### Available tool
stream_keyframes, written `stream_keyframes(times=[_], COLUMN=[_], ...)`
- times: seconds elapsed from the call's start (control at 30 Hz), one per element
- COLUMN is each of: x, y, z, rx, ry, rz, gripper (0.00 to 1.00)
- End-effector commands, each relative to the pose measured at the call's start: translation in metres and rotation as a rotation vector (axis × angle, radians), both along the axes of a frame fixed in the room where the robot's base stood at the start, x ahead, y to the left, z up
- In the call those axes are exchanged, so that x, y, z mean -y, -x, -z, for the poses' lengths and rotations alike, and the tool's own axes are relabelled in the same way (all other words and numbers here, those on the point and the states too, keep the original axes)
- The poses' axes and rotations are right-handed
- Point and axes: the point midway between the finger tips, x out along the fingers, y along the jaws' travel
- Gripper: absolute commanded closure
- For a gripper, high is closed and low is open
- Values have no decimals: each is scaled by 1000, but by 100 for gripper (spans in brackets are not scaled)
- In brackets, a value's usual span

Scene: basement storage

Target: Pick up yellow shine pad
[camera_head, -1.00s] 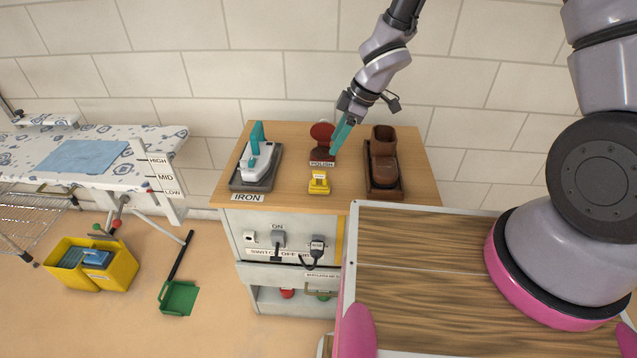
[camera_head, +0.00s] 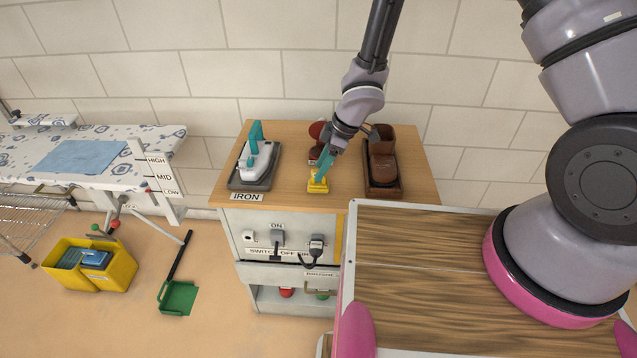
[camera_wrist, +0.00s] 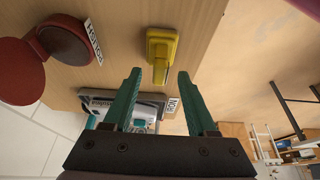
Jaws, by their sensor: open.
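The yellow shine pad (camera_head: 316,186) is a small yellow block with a raised grip, lying near the front edge of the wooden cabinet top. In the wrist view the pad (camera_wrist: 161,47) lies ahead of the open fingers, roughly centred between them, with a gap to the fingertips. My gripper (camera_head: 321,170) has teal fingers pointing down and left at the pad and overlaps part of it in the head view. In the wrist view my gripper (camera_wrist: 158,75) is open with nothing between its fingers.
A white and teal iron (camera_head: 257,160) stands on a dark base at left. A red polish tin (camera_head: 318,130) is behind my gripper, partly hidden. A brown boot (camera_head: 382,158) stands on a tray at right. The cabinet top (camera_head: 285,195) is bare between iron and pad.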

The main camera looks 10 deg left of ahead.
Motion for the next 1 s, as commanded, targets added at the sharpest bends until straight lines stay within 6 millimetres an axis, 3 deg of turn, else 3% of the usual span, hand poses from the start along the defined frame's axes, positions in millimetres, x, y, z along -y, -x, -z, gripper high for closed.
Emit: stream_keyframes(times=[0.17,0.43,0.47,0.6,1.0], x=[-8,-9,-9,-9,-9], y=[1,0,0,0,0], z=[20,23,23,22,19], rx=[1,1,1,1,0], ry=[1,0,0,0,-1], rz=[-2,0,0,0,1], gripper=[43,43,50,100,100])
